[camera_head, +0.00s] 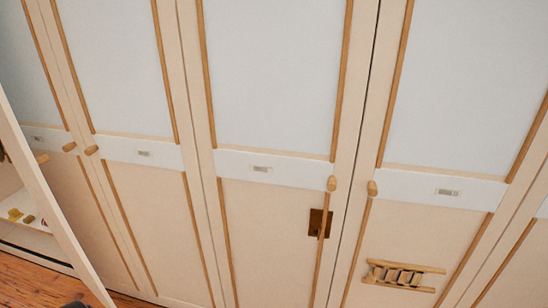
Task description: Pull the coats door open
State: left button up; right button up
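A row of tall cream wardrobe doors with pale blue upper panels and wooden trim fills the head view. Each white cross rail carries a small label plate, too small to read, so I cannot tell which door is the coats door. The middle door (270,215) has a round wooden knob (332,183) at its right edge. The door to its right (425,235) has a knob (372,188) at its left edge. Two more knobs (69,147) (91,150) face each other at the left. These doors look shut. Neither gripper is clearly visible.
At the far left a cream panel (50,200) stands at a slant, with a white shelf (35,222) holding small yellow items. A brown plate (315,222) and a wooden ladder-like piece (400,275) sit against lower door panels. Wooden floor (35,280) shows bottom left.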

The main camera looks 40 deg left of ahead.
aim_at(277, 89)
jog(key=u, duration=1.1)
